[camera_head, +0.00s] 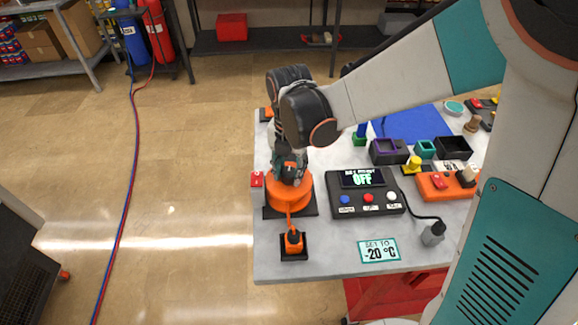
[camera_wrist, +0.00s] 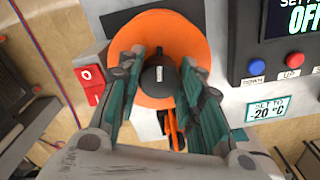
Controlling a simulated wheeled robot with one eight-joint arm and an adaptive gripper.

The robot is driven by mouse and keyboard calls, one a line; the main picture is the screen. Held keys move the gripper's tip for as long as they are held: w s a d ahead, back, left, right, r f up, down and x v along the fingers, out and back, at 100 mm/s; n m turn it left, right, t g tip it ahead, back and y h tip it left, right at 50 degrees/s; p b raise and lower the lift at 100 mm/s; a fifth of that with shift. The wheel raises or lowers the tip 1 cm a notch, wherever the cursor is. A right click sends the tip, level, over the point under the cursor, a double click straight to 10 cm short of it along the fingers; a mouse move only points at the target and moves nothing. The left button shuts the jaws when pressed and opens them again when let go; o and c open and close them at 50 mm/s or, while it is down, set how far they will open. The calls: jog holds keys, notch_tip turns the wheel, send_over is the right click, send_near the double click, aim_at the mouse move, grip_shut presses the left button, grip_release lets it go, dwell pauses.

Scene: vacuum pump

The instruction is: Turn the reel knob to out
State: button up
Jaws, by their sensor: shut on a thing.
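The orange reel (camera_head: 301,197) stands on a black base on the table's left side. In the wrist view the orange reel (camera_wrist: 187,37) has a dark round knob (camera_wrist: 158,77) at its middle, with a small white mark that runs up and down the picture. My gripper (camera_wrist: 160,62) has its grey and teal fingers on either side of the knob, shut on it. In the head view my gripper (camera_head: 290,168) is above the reel and hides the knob.
A red switch marked 0 (camera_wrist: 88,74) stands left of the reel. A black control box (camera_head: 364,198) reading OFF stands to its right. An orange plug (camera_head: 293,241) on a black base is in front, near a "-20 °C" card (camera_head: 379,250).

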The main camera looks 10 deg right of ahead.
jog(key=shift+n, duration=1.1)
jog(key=o, duration=1.1)
jog(key=shift+c, duration=0.2)
